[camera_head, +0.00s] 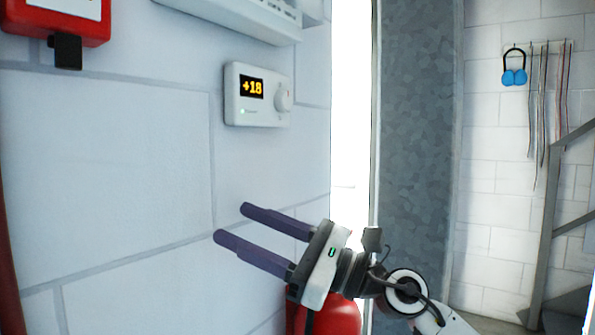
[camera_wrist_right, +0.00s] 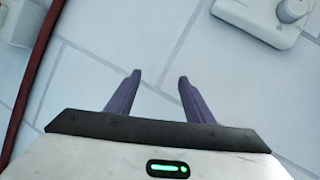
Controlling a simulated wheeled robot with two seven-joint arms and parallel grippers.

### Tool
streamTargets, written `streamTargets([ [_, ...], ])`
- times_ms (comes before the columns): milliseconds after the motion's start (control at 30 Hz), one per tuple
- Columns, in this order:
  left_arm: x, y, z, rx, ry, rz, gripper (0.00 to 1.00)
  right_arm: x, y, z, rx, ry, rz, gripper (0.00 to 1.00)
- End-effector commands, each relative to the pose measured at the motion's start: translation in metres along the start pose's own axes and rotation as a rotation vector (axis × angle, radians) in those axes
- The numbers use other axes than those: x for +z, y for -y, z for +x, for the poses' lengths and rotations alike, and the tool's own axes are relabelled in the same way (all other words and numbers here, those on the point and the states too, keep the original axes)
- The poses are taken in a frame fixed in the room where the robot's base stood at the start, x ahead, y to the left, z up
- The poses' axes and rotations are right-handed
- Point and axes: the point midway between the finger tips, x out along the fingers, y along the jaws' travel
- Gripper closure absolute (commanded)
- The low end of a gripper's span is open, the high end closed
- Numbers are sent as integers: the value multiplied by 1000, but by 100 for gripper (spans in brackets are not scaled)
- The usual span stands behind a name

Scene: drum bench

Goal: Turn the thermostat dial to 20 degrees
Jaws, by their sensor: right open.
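The white thermostat (camera_head: 258,112) is fixed to the white block wall, and its display reads +18 in yellow. Its round dial (camera_head: 284,98) sits at the right side of its face. In the right wrist view the thermostat (camera_wrist_right: 256,18) is cut off at the top right, with the dial (camera_wrist_right: 292,9) at the edge. My right gripper (camera_head: 231,223) is below the thermostat, apart from it, with its two purple fingers spread and nothing between them. In the wrist view the fingers (camera_wrist_right: 160,77) are also apart. My left gripper is not in view.
A red box (camera_head: 60,20) with a black part hangs at the upper left. A white panel (camera_head: 240,18) is above the thermostat. A red cylinder (camera_head: 338,316) stands behind my right gripper. Blue ear defenders (camera_head: 514,77) and cables hang on the far wall.

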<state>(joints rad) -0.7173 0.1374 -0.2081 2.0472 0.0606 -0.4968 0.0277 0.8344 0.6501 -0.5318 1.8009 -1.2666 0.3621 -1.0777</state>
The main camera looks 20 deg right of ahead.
Motion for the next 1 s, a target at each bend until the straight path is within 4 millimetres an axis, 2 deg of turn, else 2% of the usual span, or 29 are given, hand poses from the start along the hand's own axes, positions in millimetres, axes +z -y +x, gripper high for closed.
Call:
streamTargets([
  [33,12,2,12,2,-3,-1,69,12,7,-1,24,-27,-244,52],
  [200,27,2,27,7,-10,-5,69,62,48,-12,45,-181,-992,52],
  [300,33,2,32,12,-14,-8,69,96,79,-28,19,-295,-1342,52],
  [400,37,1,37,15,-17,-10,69,128,105,-48,-17,-406,-1596,52],
  [500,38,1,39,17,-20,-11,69,152,122,-64,-46,-492,-1753,52],
  [667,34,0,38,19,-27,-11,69,168,136,-71,-67,-553,-1848,52],
  [767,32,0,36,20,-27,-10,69,168,141,-62,-68,-556,-1852,52],
  [1000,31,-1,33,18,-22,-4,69,159,158,-21,-68,-551,-1849,52],
])
